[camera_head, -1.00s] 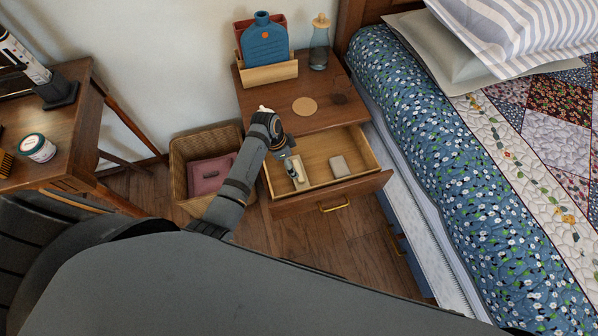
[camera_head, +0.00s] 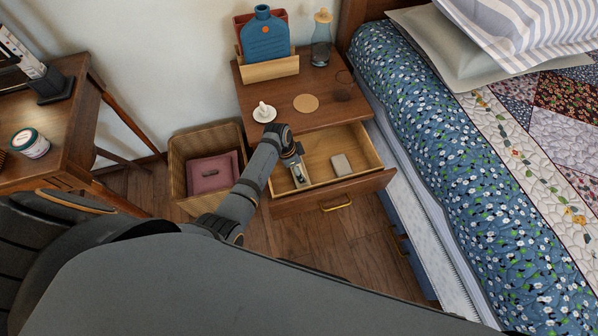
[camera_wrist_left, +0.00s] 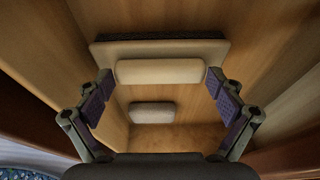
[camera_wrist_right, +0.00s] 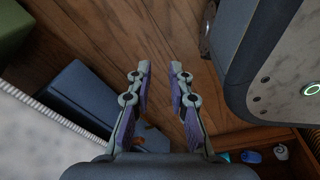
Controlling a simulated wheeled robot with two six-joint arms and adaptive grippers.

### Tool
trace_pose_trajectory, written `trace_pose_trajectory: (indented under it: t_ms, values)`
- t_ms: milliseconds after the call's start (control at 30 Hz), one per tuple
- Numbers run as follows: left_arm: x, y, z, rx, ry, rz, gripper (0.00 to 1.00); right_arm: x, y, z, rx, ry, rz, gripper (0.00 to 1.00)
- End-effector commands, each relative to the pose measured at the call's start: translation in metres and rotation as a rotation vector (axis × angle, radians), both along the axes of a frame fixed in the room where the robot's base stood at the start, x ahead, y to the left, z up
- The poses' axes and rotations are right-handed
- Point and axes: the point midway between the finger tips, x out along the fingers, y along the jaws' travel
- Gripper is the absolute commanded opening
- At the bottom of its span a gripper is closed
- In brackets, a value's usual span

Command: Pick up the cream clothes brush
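The cream clothes brush (camera_wrist_left: 160,72) lies in the open nightstand drawer, with a dark bristle strip along its far edge in the left wrist view. My left gripper (camera_wrist_left: 160,82) is open, with one finger on each side of the brush and gaps showing between fingers and brush. In the head view, my left gripper (camera_head: 298,170) reaches down into the drawer's left part and hides much of the brush. My right gripper (camera_wrist_right: 160,68) is partly open and empty above the wooden floor; it is out of the head view.
The drawer (camera_head: 325,195) also holds a small grey block (camera_head: 341,165) to the right.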

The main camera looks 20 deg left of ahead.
Motion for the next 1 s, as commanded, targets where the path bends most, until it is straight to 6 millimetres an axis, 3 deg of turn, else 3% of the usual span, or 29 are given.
trace_pose_trajectory:
  t_ms: [33,200,433,567,667,900,1000]
  values:
    - [0.0,0.0,0.0,0.0,0.0,0.0,0.78,0.0,0.0,0.0,0.0,0.0,0.0,0.2]
    - [0.0,0.0,0.0,0.0,0.0,0.0,0.58,0.0,0.0,0.0,0.0,0.0,0.0,0.2]
    - [0.0,0.0,0.001,0.0,0.0,0.001,0.58,0.0,0.0,0.001,0.0,0.0,0.0,0.2]
    - [0.0,0.0,0.012,0.0,0.0,0.0,0.58,-0.001,0.0,0.004,0.0,-0.008,0.002,0.2]
    - [0.001,0.0,0.032,-0.001,-0.002,0.0,0.58,-0.017,0.0,0.004,0.001,0.007,0.0,0.2]
    - [0.001,0.0,0.099,0.0,-0.004,0.001,0.58,-0.049,0.0,0.011,0.001,0.017,0.001,0.2]
    - [0.001,0.0,0.123,0.0,-0.004,0.001,0.58,-0.046,0.0,0.016,0.001,0.014,0.001,0.2]
